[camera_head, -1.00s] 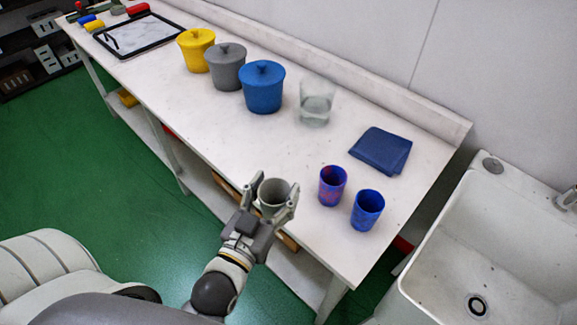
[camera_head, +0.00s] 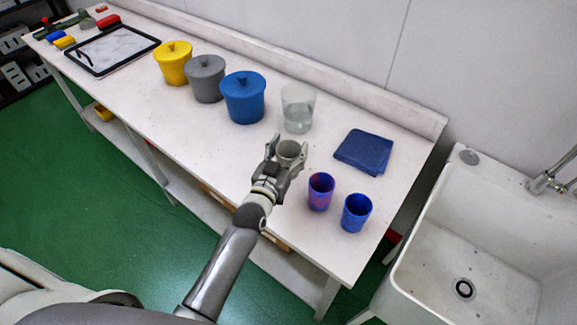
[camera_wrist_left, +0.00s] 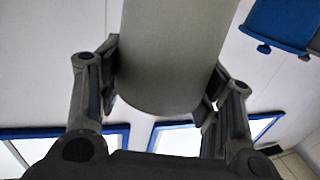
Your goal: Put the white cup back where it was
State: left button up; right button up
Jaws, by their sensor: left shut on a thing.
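The white cup (camera_head: 289,150) is held upright between the fingers of my left gripper (camera_head: 287,153), over the table near the clear glass. In the left wrist view the cup (camera_wrist_left: 168,50) fills the middle, with the gripper's fingers (camera_wrist_left: 160,95) closed on both its sides. Whether its base touches the table cannot be told. My right gripper is not in view.
The clear glass (camera_head: 298,108) stands just behind the cup. Blue (camera_head: 243,98), grey (camera_head: 205,80) and yellow (camera_head: 173,64) lidded pots are left of it. A sink (camera_head: 470,240) is beyond the table (camera_head: 200,130).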

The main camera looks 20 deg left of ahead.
pick_arm(q)
notch_tip(320, 180, down, 2)
jog(key=shift+f, duration=0.15)
notch_tip(320, 180, down, 3)
jog(key=shift+f, duration=0.2)
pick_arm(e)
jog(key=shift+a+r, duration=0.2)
pick_arm(q)
jog(key=shift+f, duration=0.1)
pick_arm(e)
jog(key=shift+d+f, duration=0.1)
pick_arm(q)
jog(key=o, duration=0.9)
